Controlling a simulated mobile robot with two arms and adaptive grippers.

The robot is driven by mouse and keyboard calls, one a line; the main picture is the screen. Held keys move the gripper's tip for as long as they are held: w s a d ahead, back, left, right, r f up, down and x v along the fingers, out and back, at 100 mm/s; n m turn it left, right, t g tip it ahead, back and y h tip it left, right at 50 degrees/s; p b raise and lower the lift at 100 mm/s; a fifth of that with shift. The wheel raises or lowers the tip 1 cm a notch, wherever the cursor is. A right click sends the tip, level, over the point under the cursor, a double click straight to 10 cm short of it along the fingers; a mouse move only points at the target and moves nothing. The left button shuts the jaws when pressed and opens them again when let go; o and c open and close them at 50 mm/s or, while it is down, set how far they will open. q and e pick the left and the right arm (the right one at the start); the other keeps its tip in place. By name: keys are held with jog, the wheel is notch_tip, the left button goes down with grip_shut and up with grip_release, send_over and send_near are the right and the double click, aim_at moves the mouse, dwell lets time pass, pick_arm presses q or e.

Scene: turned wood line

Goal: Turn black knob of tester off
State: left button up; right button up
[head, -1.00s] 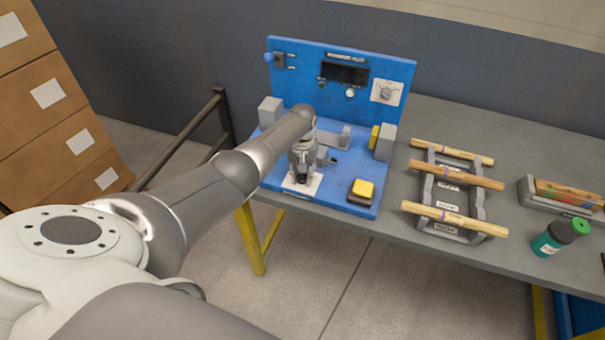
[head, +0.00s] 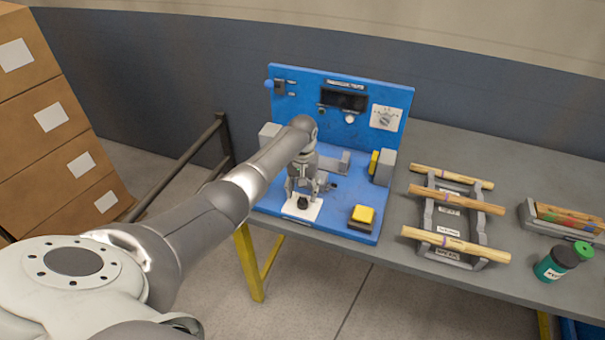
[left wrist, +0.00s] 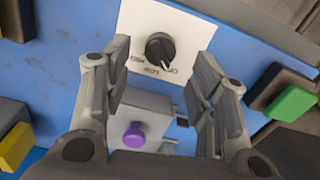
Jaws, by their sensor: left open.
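The tester (head: 345,145) is a blue panel with a blue base on the bench. Its black knob (head: 303,202) sits on a white plate (head: 318,205) at the front of the base. In the left wrist view the knob (left wrist: 160,48) shows whole, its white pointer line towards the lower right, with small printed labels around it. My left gripper (head: 306,188) is open and empty just above the knob, pointing down. In the left wrist view its fingers (left wrist: 163,80) stand apart, and nothing is between them in contact with the knob. My right gripper is out of view.
A yellow button block (head: 362,214) stands right of the knob. In the left wrist view a grey block with a purple top (left wrist: 134,135) is close by. A second dial (head: 385,117) is on the upright panel. A rack (head: 455,245) with wooden rods stands on the right.

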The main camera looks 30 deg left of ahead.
aim_at(303, 199)
pick_arm(q)
notch_tip(303, 199, up, 8)
jog(key=shift+f, duration=0.25)
dwell(0.4)
